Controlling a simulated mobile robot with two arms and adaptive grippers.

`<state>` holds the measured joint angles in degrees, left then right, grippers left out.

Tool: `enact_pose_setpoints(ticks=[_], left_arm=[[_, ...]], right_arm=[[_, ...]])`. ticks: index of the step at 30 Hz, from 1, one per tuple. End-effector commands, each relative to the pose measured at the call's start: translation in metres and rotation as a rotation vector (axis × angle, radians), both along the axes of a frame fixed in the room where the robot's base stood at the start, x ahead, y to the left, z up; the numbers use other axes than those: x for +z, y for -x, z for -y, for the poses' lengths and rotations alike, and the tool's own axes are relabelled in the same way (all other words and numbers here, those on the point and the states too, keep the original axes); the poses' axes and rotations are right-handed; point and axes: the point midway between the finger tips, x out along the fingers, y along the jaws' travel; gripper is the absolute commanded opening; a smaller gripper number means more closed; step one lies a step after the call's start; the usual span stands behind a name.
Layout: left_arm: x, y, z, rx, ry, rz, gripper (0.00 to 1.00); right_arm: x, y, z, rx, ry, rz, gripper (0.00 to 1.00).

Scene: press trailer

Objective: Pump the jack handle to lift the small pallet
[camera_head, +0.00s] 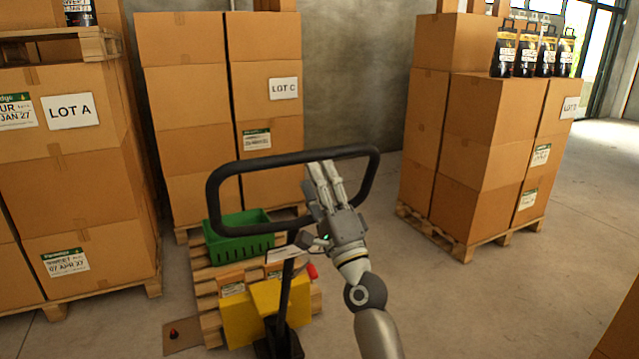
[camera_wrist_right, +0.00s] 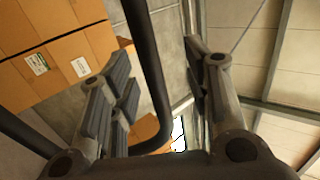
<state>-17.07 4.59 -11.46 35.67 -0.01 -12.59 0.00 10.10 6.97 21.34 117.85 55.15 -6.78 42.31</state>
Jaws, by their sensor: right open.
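The jack handle (camera_head: 214,190) is a large black loop on a dark post rising from the yellow jack (camera_head: 252,312). The small pallet (camera_head: 204,284) is wooden, sits at the jack on the floor, and carries a green crate (camera_head: 238,246) and small boxes. My right gripper (camera_head: 322,168) is open at the upper right part of the loop. In the right wrist view, a black bar of the handle (camera_wrist_right: 150,75) runs between the open fingers. I cannot tell whether they touch it. My left gripper is not in view.
Stacked cartons on pallets stand at the left (camera_head: 78,190), behind the jack (camera_head: 185,100) and at the right (camera_head: 478,150). Several black packages (camera_head: 527,52) top the right stack. The floor between the jack and the right stack is clear.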

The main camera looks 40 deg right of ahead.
Motion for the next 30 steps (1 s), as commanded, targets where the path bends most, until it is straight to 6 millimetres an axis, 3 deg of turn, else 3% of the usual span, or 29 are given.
enact_pose_setpoints(ticks=[10, 30], left_arm=[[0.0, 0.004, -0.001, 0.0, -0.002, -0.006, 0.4], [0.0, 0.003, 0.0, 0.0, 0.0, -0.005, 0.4]], right_arm=[[-0.008, 0.01, -0.002, 0.0, 0.002, -0.002, 0.45], [-0.06, 0.081, -0.02, 0.001, 0.001, -0.003, 0.45]])
